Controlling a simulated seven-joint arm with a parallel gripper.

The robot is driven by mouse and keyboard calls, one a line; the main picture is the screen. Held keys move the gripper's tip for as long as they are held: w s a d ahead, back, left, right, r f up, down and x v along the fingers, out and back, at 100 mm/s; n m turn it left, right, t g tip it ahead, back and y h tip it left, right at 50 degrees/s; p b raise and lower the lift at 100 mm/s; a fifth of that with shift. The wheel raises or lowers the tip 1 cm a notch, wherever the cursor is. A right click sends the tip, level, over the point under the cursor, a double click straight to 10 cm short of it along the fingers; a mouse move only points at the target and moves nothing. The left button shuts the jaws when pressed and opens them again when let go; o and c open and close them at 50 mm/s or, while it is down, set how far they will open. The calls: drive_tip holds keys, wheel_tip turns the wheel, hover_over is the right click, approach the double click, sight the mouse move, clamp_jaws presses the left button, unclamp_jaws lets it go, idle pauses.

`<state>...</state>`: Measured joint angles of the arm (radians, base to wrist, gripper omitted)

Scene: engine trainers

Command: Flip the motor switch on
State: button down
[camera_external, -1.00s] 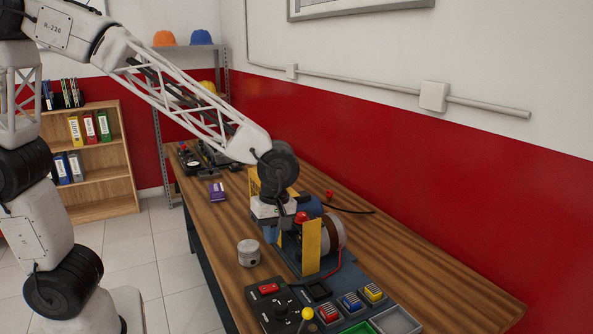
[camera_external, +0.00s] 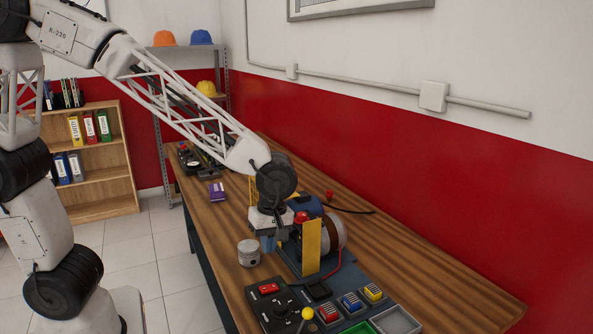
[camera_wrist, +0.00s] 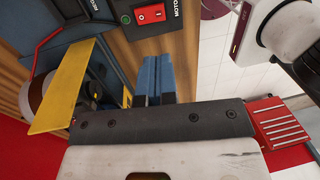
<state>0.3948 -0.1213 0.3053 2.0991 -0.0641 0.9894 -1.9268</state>
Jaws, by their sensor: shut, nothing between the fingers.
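The motor switch is a red rocker (camera_wrist: 150,13) on a black panel with a "MOTOR" label, at the top of the wrist view. In the external view, a red switch (camera_external: 268,288) sits on the black control panel (camera_external: 283,313) near the table's front. My gripper (camera_wrist: 154,62) has its blue fingers shut and empty, pointing toward the panel. In the external view my gripper (camera_external: 268,243) is above the table, behind the panel and apart from the switch. I cannot tell the rocker's position.
A yellow plate (camera_external: 311,248) and the engine trainer (camera_external: 333,232) stand close to the right of my gripper. A yellow-knobbed lever (camera_external: 307,313) rises from the panel. Bare wooden table lies at right.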

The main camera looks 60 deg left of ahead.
sight(269, 287)
drive_tip(key=f, duration=0.3)
drive_tip(key=s+f, duration=0.1)
drive_tip(key=f, duration=0.7)
drive_tip(key=shift+s+f, duration=0.2)
drive_tip(key=shift+s, duration=0.05)
drive_tip(key=shift+s+f+t, duration=0.1)
drive_tip(key=shift+f+t, duration=0.1)
drive_tip(key=shift+t, duration=0.1)
idle(0.3)
drive_tip(key=shift+w+r, duration=0.25)
drive_tip(key=shift+w, duration=0.5)
drive_tip(key=shift+r, duration=0.15)
wheel_tip(269, 287, up, 14)
drive_tip(key=w, duration=0.2)
drive_tip(key=shift+f, duration=0.2)
idle(0.4)
